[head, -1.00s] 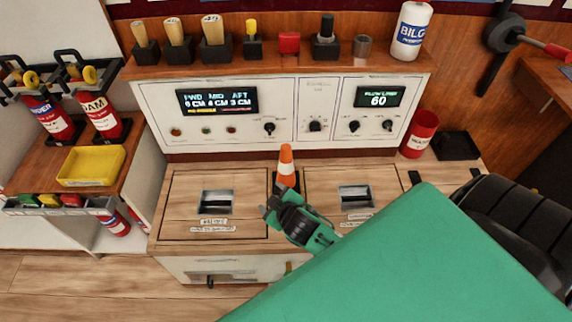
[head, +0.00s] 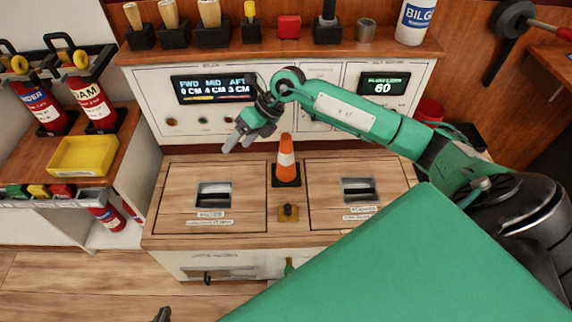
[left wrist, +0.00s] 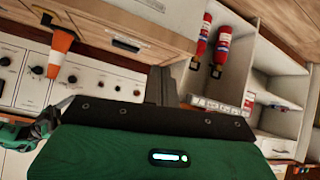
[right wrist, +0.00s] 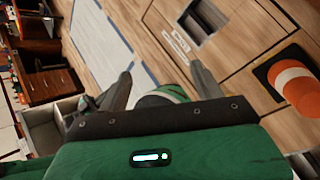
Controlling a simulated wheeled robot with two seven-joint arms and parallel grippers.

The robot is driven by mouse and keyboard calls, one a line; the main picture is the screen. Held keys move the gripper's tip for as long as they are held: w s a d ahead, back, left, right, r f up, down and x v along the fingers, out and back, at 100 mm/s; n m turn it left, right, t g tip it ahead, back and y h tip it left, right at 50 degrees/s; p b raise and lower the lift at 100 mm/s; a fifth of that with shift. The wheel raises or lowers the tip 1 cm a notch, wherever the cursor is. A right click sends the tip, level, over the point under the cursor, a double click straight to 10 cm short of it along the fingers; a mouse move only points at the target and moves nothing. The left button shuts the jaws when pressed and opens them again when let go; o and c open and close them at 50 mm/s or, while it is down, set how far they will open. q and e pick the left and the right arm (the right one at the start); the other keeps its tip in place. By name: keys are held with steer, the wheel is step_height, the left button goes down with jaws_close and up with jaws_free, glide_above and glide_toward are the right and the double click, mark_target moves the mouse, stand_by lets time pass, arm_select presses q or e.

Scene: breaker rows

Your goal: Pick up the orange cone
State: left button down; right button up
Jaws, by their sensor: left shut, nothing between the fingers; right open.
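The orange cone (head: 286,155) with a white band stands upright on its black square base, between two wooden hatches on the counter. It also shows at the upper left of the left wrist view (left wrist: 62,45) and at the right of the right wrist view (right wrist: 295,82). My right gripper (head: 240,138) is open and empty, above and to the left of the cone, not touching it. Its spread fingers show in the right wrist view (right wrist: 163,85). My left gripper (head: 162,314) just enters at the bottom edge; its fingers (left wrist: 161,86) are together and empty, away from the cone.
A small dark knob on a yellowish plate (head: 288,213) sits in front of the cone. The control panel (head: 310,80) rises behind the counter, with a shelf of tools above. A yellow tray (head: 83,155) and fire extinguishers (head: 92,100) stand left. The hatch tops are mostly clear.

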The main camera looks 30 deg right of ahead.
mark_target(286, 135)
steer(key=d+h, duration=0.2)
steer(key=d, duration=0.3)
steer(key=d+h, duration=0.3)
steer(key=d, duration=0.2)
steer(key=w+d+r+h+b, duration=0.1)
steer(key=d+h, duration=0.1)
steer(key=d, duration=0.3)
steer(key=shift+m, duration=0.3)
steer(key=x, duration=0.3)
steer(key=b+x, duration=0.1)
steer(key=x, duration=0.3)
steer(key=shift+s+d, duration=0.2)
steer(key=shift+x, duration=1)
steer(key=f, duration=0.2)
steer(key=f+b, duration=0.1)
steer(key=shift+s+f, duration=0.25)
steer(key=shift+f, duration=0.1)
steer(key=shift+w+f, duration=0.1)
steer(key=shift+f, duration=0.3)
steer(key=c, duration=1.4)
arm_select(q)
steer(key=w+d+r+t+h, duration=0.1)
steer(key=d+r+t+h, duration=0.1)
steer(key=d+r+t, duration=0.2)
steer(key=shift+d+r+t+h, duration=0.15)
steer(key=shift+r+t+h, duration=0.15)
steer(key=shift+r+t, duration=0.1)
arm_select(e)
jaws_close()
steer(key=shift+r, duration=0.15)
